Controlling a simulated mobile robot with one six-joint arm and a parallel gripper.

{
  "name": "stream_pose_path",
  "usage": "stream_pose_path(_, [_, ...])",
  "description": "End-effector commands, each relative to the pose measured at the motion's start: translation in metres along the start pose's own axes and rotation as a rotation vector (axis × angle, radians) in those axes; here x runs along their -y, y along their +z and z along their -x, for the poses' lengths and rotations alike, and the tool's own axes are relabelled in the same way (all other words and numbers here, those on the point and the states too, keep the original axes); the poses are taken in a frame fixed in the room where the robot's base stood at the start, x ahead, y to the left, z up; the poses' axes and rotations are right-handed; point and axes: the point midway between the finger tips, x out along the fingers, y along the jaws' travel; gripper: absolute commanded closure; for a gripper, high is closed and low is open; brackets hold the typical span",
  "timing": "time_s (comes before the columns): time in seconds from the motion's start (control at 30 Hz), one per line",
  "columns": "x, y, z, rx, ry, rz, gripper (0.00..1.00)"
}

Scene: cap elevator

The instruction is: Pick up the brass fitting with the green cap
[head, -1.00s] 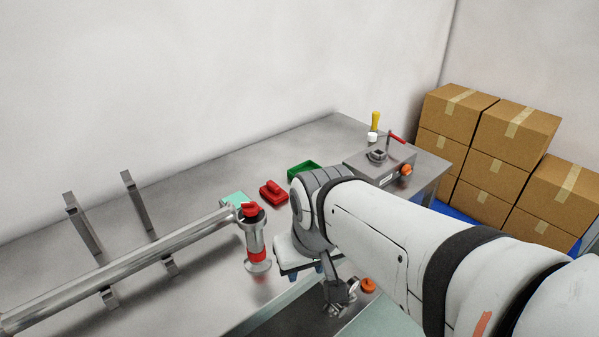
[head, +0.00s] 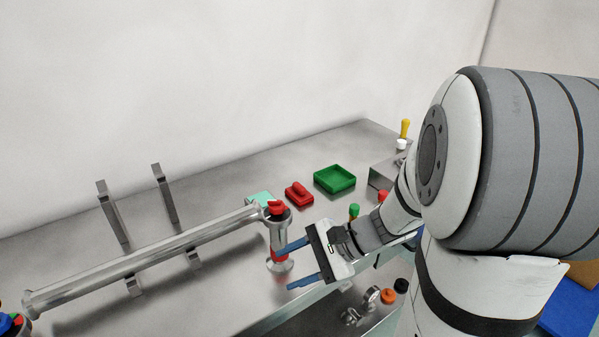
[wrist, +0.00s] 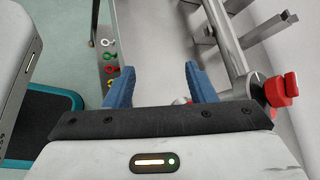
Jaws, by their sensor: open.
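A small upright piece with a green cap (head: 354,211), brassy below the cap, stands on the bench in the head view. Its lower part is hidden behind my gripper and wrist, so I cannot see its base. My gripper (head: 284,268) is open and empty, its two blue fingers pointing left, away from the capped piece and close to the red-banded pipe end. In the wrist view my gripper (wrist: 161,75) is spread with nothing between the fingers. I cannot make out the green-capped piece there.
A pipe (head: 160,257) with a red-handled valve (head: 276,208) lies left of my gripper. A red block (head: 299,194) and a green tray (head: 334,179) sit behind. An orange ring (head: 388,296) lies near the front edge.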

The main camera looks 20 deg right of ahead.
Motion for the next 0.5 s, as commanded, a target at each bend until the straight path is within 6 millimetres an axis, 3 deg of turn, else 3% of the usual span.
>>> stream_pose_path(0.17, [0.041, -0.058, 0.019, 0.102, -0.385, -0.344, 0.5])
stream_pose_path(0.27, [0.056, -0.101, 0.043, 0.134, -0.615, -0.509, 0.5])
stream_pose_path(0.4, [0.058, -0.167, 0.086, 0.146, -0.934, -0.703, 0.5])
stream_pose_path(0.5, [0.051, -0.2, 0.111, 0.137, -1.095, -0.785, 0.5])
